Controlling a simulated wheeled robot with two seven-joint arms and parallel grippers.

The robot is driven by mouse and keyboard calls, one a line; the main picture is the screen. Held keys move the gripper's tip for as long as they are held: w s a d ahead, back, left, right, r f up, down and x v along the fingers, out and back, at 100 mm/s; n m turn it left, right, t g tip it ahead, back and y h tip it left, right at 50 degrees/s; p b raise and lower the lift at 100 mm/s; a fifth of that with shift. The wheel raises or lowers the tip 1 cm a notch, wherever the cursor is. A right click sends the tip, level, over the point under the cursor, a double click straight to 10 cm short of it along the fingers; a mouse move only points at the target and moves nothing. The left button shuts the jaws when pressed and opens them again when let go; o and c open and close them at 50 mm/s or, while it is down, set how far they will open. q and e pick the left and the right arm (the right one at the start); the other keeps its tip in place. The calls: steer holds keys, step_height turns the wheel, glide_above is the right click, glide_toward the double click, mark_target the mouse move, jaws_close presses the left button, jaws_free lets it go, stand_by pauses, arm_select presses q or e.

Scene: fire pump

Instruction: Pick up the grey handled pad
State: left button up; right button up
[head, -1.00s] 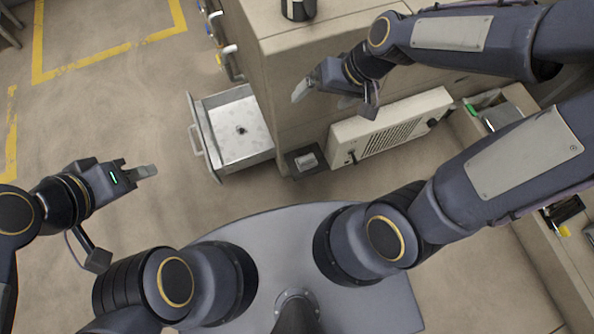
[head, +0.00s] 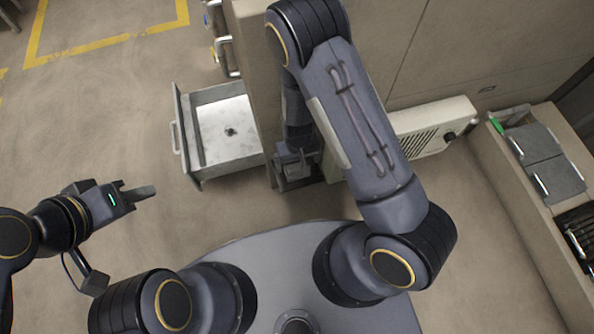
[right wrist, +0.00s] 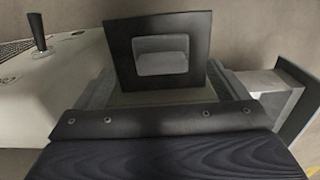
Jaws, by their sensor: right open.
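Two flat grey pads with pale bar handles, one (head: 533,144) behind the other (head: 558,180), lie on the bench at the right. A dark square plate with a light grey block or recess in its middle (right wrist: 162,57) lies by the cabinet's foot. In the head view my right gripper (head: 297,158) covers most of this plate. In the right wrist view my right gripper's two grey fingers (right wrist: 160,85) stand apart on either side of the plate's near part, with nothing held. Contact cannot be told. My left gripper (head: 146,192) is at the left, away from everything; its finger gap is unclear.
An open metal drawer (head: 177,112) juts out left of my right gripper. A white grilled unit (head: 462,112) stands right of it, partly behind my right arm. The bench (head: 497,185) also holds a green item (head: 496,125) and a black tray. The left floor is clear.

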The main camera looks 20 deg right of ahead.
mark_target(297, 166)
step_height(297, 166, down, 5)
steer(key=shift+w+b, duration=0.1)
steer(key=shift+b, duration=1.1)
steer(key=shift+a, duration=0.1)
steer(key=shift+r, duration=0.1)
steer(key=c, duration=1.1)
steer(key=shift+o, duration=0.2)
step_height(297, 166, up, 10)
steer(key=p, duration=0.4)
